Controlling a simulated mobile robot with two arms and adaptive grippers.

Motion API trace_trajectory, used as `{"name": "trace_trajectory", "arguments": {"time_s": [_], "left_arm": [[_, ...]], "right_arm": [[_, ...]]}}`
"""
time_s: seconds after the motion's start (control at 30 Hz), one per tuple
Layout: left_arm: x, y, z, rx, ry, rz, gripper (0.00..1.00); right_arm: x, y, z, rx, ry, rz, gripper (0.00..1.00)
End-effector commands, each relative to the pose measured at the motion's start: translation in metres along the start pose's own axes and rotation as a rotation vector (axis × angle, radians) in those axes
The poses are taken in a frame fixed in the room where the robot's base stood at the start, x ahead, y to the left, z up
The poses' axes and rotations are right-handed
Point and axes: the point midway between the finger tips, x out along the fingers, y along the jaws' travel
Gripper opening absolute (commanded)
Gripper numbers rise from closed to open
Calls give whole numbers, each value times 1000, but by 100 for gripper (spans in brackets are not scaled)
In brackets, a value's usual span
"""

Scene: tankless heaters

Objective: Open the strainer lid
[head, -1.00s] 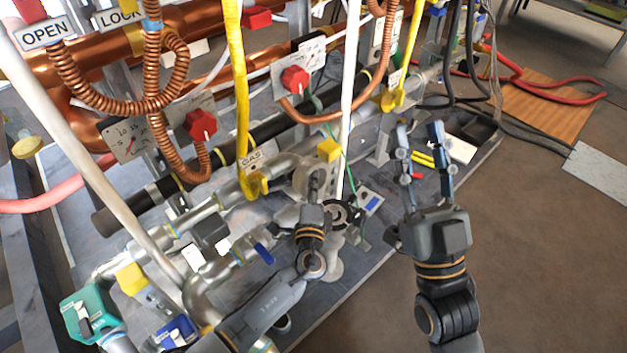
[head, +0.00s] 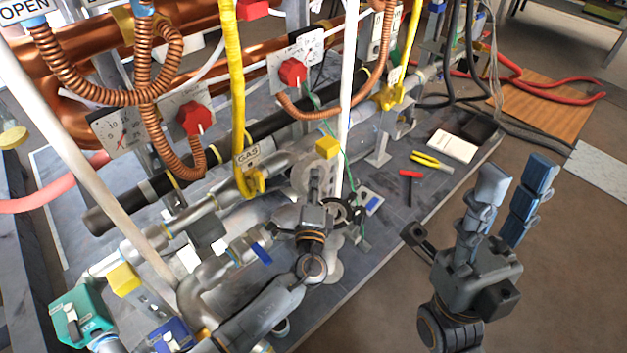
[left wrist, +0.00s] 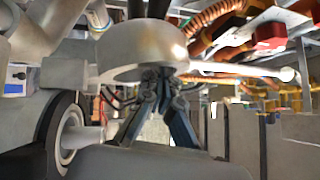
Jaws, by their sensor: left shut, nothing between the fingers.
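My left gripper (head: 316,182) is at the grey strainer area among the pipes, with its fingers together and nothing between them. A round grey metal body (head: 300,176) lies just behind its fingers. In the left wrist view, the shut fingers (left wrist: 160,80) are just under or in front of a rounded metal cap (left wrist: 125,62); contact cannot be told. I cannot tell for sure which part is the strainer lid. A dark ring (head: 346,212) shows right of the left gripper. My right gripper (head: 470,205) is empty, its fingers spread, over the floor at the right.
White upright pole (head: 346,80) and yellow gas hose (head: 238,80) hang close to the left arm. Red-knobbed dials (head: 196,118) stand behind. Yellow-handled pliers (head: 430,160) and a white box (head: 452,146) lie on the grey base.

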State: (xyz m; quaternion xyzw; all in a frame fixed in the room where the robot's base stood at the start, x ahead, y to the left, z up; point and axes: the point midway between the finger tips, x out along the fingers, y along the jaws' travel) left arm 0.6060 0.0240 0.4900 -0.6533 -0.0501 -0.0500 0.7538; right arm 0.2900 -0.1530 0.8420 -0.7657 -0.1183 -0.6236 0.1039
Motion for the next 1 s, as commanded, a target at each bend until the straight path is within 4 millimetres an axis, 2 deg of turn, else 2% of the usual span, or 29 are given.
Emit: {"name": "trace_trajectory", "arguments": {"time_s": [0.23,0.37,0.8,1.0], "left_arm": [[-1,0,0,0,0,1,0],[-12,1,0,-1,2,1,0],[-99,1,0,-1,2,2,0],[-118,0,0,0,1,1,0]], "right_arm": [[0,0,0,0,-2,0,36],[0,0,0,0,-2,0,36],[0,0,1,0,-3,0,36],[0,0,1,0,-3,0,36]]}}
